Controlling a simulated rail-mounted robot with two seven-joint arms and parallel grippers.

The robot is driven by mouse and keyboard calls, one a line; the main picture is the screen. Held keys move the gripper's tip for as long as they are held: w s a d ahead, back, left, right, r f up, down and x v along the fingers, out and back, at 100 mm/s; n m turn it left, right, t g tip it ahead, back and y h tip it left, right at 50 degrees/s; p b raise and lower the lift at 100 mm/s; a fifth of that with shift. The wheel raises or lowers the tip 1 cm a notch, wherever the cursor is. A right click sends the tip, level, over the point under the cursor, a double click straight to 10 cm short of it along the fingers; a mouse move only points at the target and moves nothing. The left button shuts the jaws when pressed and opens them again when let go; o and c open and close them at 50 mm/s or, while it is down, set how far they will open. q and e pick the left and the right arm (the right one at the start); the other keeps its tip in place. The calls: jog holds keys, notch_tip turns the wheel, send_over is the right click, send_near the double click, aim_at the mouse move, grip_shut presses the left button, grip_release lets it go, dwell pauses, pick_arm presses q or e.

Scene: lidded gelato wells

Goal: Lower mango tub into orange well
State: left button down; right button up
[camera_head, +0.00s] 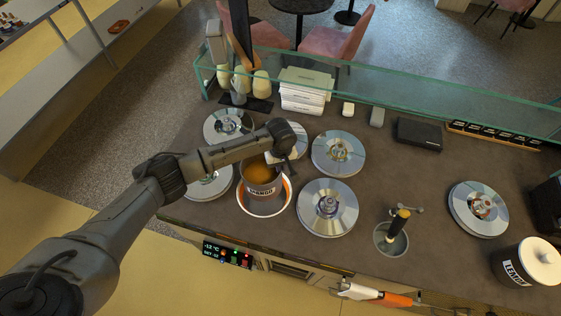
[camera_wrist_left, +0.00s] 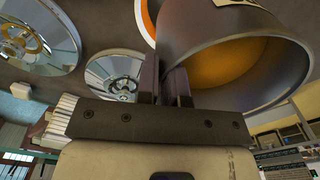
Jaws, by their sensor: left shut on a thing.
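The mango tub (camera_head: 262,181), a dark metal cylinder with a white label and orange inside, is upright or nearly so above the orange well (camera_head: 264,212). The well is an open hole with an orange inner ring and pale rim. The tub covers the well's far part; the near part shows, and I cannot tell how deep the tub sits. My left gripper (camera_head: 281,160) is shut on the tub's far right rim. In the left wrist view, the fingers (camera_wrist_left: 174,86) pinch the tub wall (camera_wrist_left: 205,72), and part of the orange ring (camera_wrist_left: 149,20) shows beside it. My right gripper is not in view.
Shiny round lids (camera_head: 327,206) cover wells around the orange one. An open well with a black-and-yellow-handled tool (camera_head: 400,222) is right of them. A lemon tub (camera_head: 526,263) stands at the far right. A glass guard (camera_head: 400,82) runs along the counter's back.

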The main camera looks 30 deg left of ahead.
pick_arm(q)
jog(key=shift+f+b, duration=0.5)
jog(key=shift+f, duration=1.55)
jog(key=shift+p, duration=0.55)
jog(key=shift+p, duration=0.45)
